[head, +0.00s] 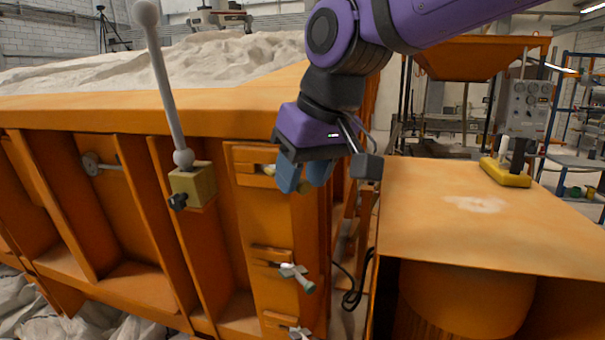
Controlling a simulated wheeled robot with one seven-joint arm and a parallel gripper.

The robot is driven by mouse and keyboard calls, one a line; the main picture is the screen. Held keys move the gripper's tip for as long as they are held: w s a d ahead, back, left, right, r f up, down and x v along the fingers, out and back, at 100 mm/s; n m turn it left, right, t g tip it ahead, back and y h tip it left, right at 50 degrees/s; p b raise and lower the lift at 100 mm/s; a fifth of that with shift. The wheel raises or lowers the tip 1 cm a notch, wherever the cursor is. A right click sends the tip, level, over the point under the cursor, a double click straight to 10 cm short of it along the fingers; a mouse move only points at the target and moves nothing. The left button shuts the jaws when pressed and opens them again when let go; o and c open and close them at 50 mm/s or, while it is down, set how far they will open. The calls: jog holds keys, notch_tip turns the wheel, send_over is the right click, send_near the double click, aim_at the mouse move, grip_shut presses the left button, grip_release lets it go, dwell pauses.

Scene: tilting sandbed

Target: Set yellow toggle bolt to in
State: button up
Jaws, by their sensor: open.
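My gripper (303,177) hangs from the purple arm in front of the right end of the orange sandbed's side. Its blue fingers are open. A toggle bolt with a yellowish grip (304,187) sits at the top of the upright orange panel. The grip shows between and just below the fingers, and the bolt's pale left end (268,170) shows to their left. The fingers hide its middle, so I cannot tell its exact setting or whether the fingers touch it.
A toggle bolt with a greenish grip (297,277) sits lower on the panel, and another (299,332) is at the bottom edge. A ball-topped lever (168,85) rises at left. An orange table (480,215) with a yellow-based device (505,173) stands at right.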

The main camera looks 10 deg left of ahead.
jog(key=shift+f, duration=0.1)
jog(key=shift+c, duration=0.4)
grip_shut()
jog(key=shift+a, duration=0.1)
jog(key=shift+s, duration=0.1)
jog(key=s+a+m+t+h, duration=0.1)
jog(key=s+a+m+t, duration=0.1)
jog(key=a+m, duration=0.5)
jog(key=shift+s+a+f+m+t+h, duration=0.15)
jog(key=shift+s+f+m+t+h, duration=0.3)
jog(key=shift+m, duration=0.75)
jog(key=shift+s+a+r, duration=0.1)
jog(key=shift+a+r, duration=0.05)
